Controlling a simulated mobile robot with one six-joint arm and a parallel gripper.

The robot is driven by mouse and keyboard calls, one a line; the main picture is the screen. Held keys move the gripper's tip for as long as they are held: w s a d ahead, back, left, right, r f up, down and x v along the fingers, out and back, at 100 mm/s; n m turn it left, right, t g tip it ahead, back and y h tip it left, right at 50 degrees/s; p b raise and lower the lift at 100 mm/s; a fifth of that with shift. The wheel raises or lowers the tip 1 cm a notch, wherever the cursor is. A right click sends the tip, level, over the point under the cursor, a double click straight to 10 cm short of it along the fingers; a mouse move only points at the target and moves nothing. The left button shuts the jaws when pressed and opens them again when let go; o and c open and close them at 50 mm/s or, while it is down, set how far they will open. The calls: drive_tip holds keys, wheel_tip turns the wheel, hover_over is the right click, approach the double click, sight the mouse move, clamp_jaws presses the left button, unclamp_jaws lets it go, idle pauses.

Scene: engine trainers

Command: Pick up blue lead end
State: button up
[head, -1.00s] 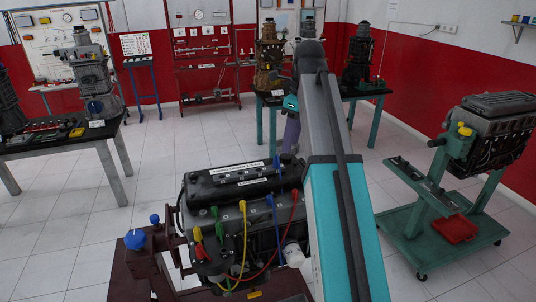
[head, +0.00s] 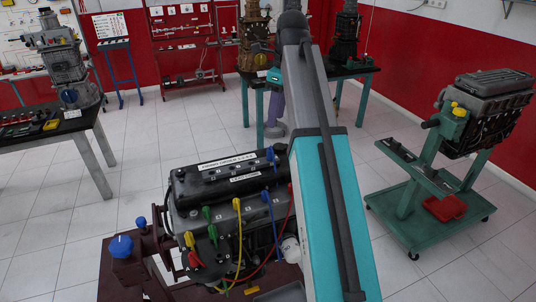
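The engine (head: 215,215) stands in the lower middle of the head view, with a black labelled cover (head: 225,178) on top. A blue lead end (head: 267,198) stands upright on the engine's near right side, and its blue wire hangs down from it. A second blue piece (head: 271,156) sticks up at the cover's right end, close to my arm; I cannot tell whether it belongs to the same lead. My arm crosses the view just right of both blue pieces. My gripper is not visible, so its opening and its distance from the lead are hidden.
Green (head: 207,214), yellow (head: 237,205) and red (head: 291,190) leads crowd beside the blue one. A blue knob (head: 121,246) is at lower left. A green engine stand (head: 425,200) is at right, a black table (head: 60,130) at left. Tiled floor between is clear.

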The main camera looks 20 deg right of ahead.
sight(270, 149)
drive_tip(key=shift+w+a+f+b, duration=0.15)
drive_tip(key=shift+f+b, duration=0.2)
drive_tip(key=shift+f, duration=1.1)
drive_tip(key=shift+w+a+f+b, duration=0.2)
drive_tip(key=shift+f+b, duration=0.1)
drive_tip(key=shift+f, duration=1.1)
drive_tip(key=shift+w+a+f+b, duration=0.15)
drive_tip(key=shift+f+b, duration=0.2)
drive_tip(key=shift+f, duration=1.1)
drive_tip(key=shift+s+f, duration=0.1)
drive_tip(key=shift+f, duration=0.05)
drive_tip(key=shift+a+f+p, duration=0.15)
drive_tip(key=shift+f+p, duration=1)
drive_tip(key=shift+w+a+f+p, duration=0.1)
drive_tip(key=shift+w+f+p, duration=0.1)
drive_tip(key=shift+f, duration=0.45)
drive_tip(key=shift+w+f+p, duration=0.1)
drive_tip(key=shift+f+p, duration=0.1)
drive_tip(key=shift+f, duration=0.4)
clamp_jaws()
